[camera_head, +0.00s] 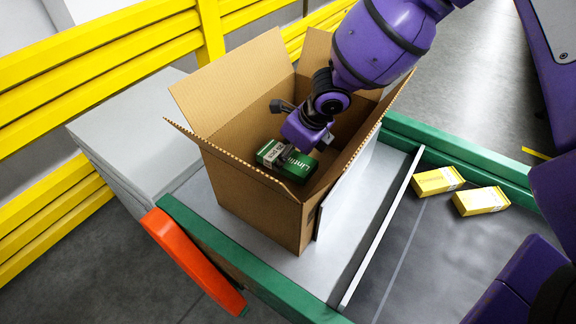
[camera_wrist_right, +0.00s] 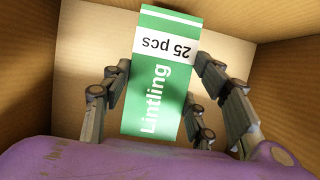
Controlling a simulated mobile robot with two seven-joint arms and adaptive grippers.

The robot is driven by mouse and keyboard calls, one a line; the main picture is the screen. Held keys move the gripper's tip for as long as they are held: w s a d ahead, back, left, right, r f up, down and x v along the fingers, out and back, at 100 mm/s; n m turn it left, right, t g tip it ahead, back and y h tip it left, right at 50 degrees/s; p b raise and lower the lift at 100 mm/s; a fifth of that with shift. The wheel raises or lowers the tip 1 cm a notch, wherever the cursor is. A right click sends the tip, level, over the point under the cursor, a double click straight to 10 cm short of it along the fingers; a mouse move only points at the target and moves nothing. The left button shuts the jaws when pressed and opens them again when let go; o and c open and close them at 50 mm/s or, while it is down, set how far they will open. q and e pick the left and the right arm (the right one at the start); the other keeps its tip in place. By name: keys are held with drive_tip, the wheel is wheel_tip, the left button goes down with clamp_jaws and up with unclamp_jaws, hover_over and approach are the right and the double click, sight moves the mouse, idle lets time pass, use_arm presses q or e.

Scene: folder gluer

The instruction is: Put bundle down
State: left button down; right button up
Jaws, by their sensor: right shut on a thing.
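The bundle, a green and white pack marked "Lintling 25 pcs" (camera_head: 297,167), is inside the open brown cardboard box (camera_head: 250,203). My right gripper (camera_wrist_right: 160,78) reaches down into the box and is shut on the bundle (camera_wrist_right: 160,95), with its fingers along both long sides. In the head view the purple right wrist hides part of the bundle. The wrist view shows the box's cardboard walls and floor around the bundle. I cannot tell whether the bundle touches the floor. My left gripper is not in view.
The box's flaps stand open. It stands on a grey surface with green rails (camera_head: 240,268). Two yellow packs (camera_head: 437,181) (camera_head: 481,201) lie to the right, beyond a thin metal divider (camera_head: 382,228). An orange part (camera_head: 190,258) is at front left. Yellow barriers (camera_head: 100,60) stand behind.

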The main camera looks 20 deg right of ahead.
sight(292, 159)
drive_tip(key=shift+w+f, duration=0.1)
drive_tip(key=shift+f, duration=0.9)
drive_tip(key=shift+f+p, duration=0.25)
drive_tip(key=shift+p, duration=0.2)
drive_tip(key=shift+f+p, duration=0.4)
drive_tip(key=shift+f, duration=0.5)
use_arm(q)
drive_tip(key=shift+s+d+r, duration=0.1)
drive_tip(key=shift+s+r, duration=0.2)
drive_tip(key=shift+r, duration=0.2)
use_arm(e)
drive_tip(key=shift+f, duration=0.15)
